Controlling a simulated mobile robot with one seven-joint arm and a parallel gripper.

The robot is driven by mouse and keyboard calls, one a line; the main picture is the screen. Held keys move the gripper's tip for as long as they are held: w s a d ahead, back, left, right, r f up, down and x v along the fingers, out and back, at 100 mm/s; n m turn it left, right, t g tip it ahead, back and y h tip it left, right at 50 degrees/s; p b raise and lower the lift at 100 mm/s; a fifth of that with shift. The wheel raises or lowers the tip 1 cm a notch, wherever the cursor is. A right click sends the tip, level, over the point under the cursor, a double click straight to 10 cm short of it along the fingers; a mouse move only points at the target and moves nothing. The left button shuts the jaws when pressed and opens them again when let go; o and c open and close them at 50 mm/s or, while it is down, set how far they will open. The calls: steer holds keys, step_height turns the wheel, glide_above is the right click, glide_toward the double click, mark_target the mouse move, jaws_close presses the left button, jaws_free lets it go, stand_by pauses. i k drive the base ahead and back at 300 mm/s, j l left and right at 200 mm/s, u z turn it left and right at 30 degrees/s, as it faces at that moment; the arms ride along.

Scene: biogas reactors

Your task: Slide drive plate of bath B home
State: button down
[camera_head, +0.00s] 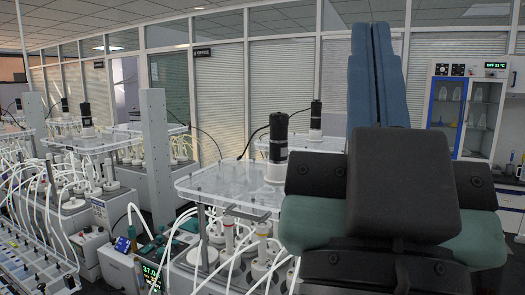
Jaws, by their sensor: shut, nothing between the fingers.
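A clear drive plate (225,190) with an upright black motor (278,145) on it sits over a bath in the middle of the view, on grey posts above white-capped bottles. Another clear plate (85,145) with a black motor (86,118) is at the left, further back. I see no readable letter that shows which is bath B. My gripper (373,40) stands large in the foreground at the right, its blue fingers pointing up and together with nothing between them. It hides the right end of the middle plate and what lies behind.
A grey column (157,165) stands between the left and middle baths. White tubes loop across the front and left. A control unit with a green display (150,275) is low in front. A glass-fronted cabinet (465,110) stands at the back right.

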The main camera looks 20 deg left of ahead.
mark_target(84, 127)
steer(key=i+j+u, duration=0.1)
steer(key=j+u, duration=0.3)
steer(key=j, duration=0.15)
steer(key=i+j+u, duration=0.2)
steer(key=j+u, duration=0.25)
steer(key=i+j+u, duration=0.4)
steer(key=j, duration=0.15)
steer(key=i+j+u, duration=0.2)
steer(key=j+u, duration=0.25)
steer(key=i+j+u, duration=0.25)
steer(key=u, duration=0.15)
steer(key=i+j+u, duration=0.1)
steer(key=i+u, duration=0.25)
steer(key=i, duration=1.3)
steer(key=i+z, duration=0.15)
steer(key=i, duration=0.6)
steer(key=i+j+z, duration=0.15)
steer(key=i, duration=0.6)
steer(key=i+l+z, duration=0.1)
steer(key=i+z, duration=0.5)
steer(key=z, duration=0.2)
steer(key=i+z, duration=0.4)
steer(key=i+j+z, duration=0.15)
steer(key=z, duration=0.25)
steer(key=i+j+z, duration=0.1)
steer(key=i+z, duration=0.2)
